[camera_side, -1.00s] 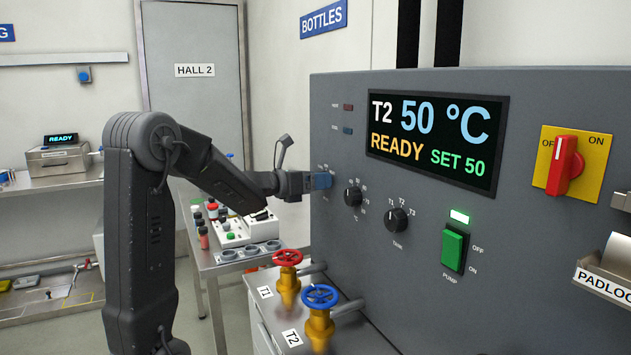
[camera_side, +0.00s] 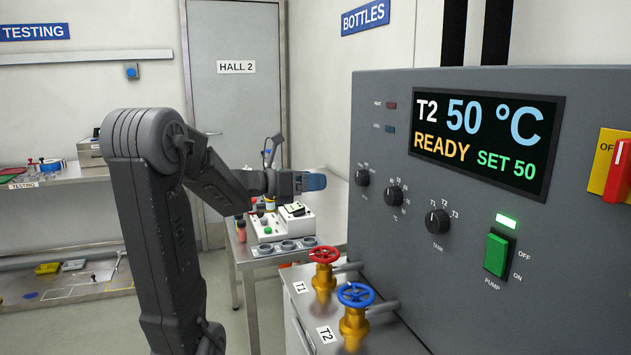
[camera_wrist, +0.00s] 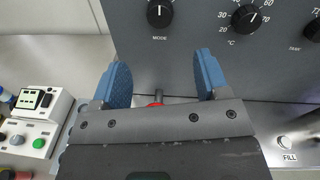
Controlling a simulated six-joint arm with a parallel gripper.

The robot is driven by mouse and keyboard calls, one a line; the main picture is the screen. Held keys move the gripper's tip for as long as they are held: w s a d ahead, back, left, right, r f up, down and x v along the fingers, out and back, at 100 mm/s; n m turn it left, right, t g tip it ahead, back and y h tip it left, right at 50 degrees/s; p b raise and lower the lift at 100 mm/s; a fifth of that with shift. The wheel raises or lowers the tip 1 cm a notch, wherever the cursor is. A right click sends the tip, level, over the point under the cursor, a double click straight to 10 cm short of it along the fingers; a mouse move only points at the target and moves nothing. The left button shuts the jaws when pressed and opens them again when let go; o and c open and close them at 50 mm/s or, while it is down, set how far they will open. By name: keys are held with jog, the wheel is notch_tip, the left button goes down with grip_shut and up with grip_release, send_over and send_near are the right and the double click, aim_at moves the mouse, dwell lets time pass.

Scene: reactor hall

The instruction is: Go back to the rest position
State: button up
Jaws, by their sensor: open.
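My gripper (camera_side: 312,181) is at the end of my arm, left of the grey control panel (camera_side: 400,250), apart from its knobs in the side view. In the wrist view my gripper (camera_wrist: 162,82) has its two blue fingers spread wide, with nothing held between them. A bit of red shows low between the fingers, mostly hidden by my gripper's body. The panel's display (camera_side: 486,143) reads T2, 50 °C, READY, SET 50. The mode knob (camera_wrist: 160,13) and the °C knob (camera_wrist: 247,18) are above the fingers in the wrist view.
A red valve wheel (camera_side: 324,254) and a blue valve wheel (camera_side: 356,294) stand below my gripper, before the panel. A bench (camera_side: 262,262) with bottles and a white device is behind. The green pump switch (camera_side: 496,254) sits lower right on the panel.

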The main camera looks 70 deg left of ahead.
jog(key=shift+d, duration=0.1)
jog(key=w+d+f+m+g+h, duration=0.15)
jog(key=d+m+g+h, duration=0.25)
jog(key=d+m, duration=0.7)
jog(key=d+f+m+g+h, duration=0.3)
jog(key=d+m+g, duration=0.2)
jog(key=d+m, duration=0.6)
jog(key=s+d+f+m+g+y, duration=0.2)
jog(key=s+d+f+m+y, duration=0.2)
jog(key=s+d+m, duration=0.5)
jog(key=m+y, duration=0.2)
jog(key=m, duration=0.6)
jog(key=shift+s+f+g, duration=0.2)
jog(key=shift+s+g, duration=0.1)
jog(key=shift+s, duration=0.05)
jog(key=shift+w+a, duration=0.1)
jog(key=shift+a, duration=0.05)
